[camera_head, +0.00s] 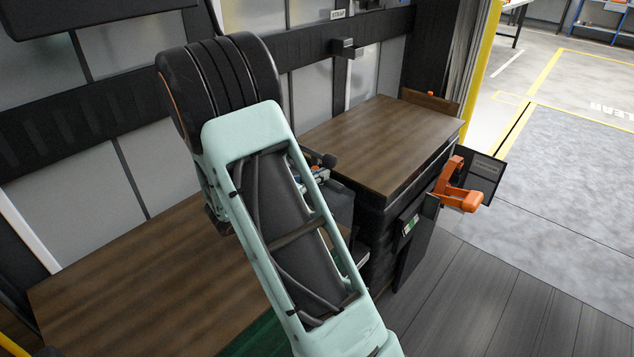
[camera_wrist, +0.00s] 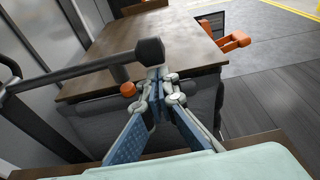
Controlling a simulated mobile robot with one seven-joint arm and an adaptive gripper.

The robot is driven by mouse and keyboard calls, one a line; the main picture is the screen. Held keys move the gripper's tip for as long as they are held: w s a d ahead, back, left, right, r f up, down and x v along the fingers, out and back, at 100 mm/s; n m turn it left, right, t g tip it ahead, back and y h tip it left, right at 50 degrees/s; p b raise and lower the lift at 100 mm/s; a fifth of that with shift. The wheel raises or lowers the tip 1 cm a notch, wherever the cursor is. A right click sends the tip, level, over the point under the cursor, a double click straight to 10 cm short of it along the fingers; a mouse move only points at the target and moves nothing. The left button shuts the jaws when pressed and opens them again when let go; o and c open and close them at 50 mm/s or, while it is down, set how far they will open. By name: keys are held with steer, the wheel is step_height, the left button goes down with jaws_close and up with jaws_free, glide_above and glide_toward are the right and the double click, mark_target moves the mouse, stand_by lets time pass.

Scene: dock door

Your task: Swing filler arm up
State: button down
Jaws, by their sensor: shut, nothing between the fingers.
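A dark bar with a black block-shaped knob (camera_wrist: 150,52), which looks like the filler arm, runs across the left of the wrist view. It slopes slightly up to the right, and its knob end lies just beyond my fingertips. My gripper (camera_wrist: 158,76) has blue-padded fingers that meet at the tips, shut with nothing between them. The tips show close below the knob; I cannot tell whether they touch it. In the head view my own arm hides most of the gripper, and a dark knob (camera_head: 329,160) shows just past it.
Brown wooden tops lie on both sides of a gap: a far one (camera_head: 385,140) and a near one (camera_head: 130,285). An orange bracket (camera_head: 459,190) juts from the far unit's right side. An orange knob (camera_wrist: 128,90) sits under the bar. Open floor (camera_head: 560,230) lies right.

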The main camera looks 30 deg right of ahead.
steer(key=shift+r, duration=0.1)
step_height(320, 180, up, 15)
steer(key=w+a+n+g+h+p, duration=0.1)
steer(key=w+n+g+p, duration=0.35)
steer(key=p, duration=1.45)
steer(key=w+a+r+n+t+h+p, duration=0.1)
steer(key=w+a+r+n+p, duration=0.3)
steer(key=w+r+n+p, duration=0.3)
steer(key=shift+w+a+r, duration=0.2)
steer(key=shift+w+r, duration=1.15)
steer(key=shift+w, duration=0.65)
steer(key=shift+t, duration=0.25)
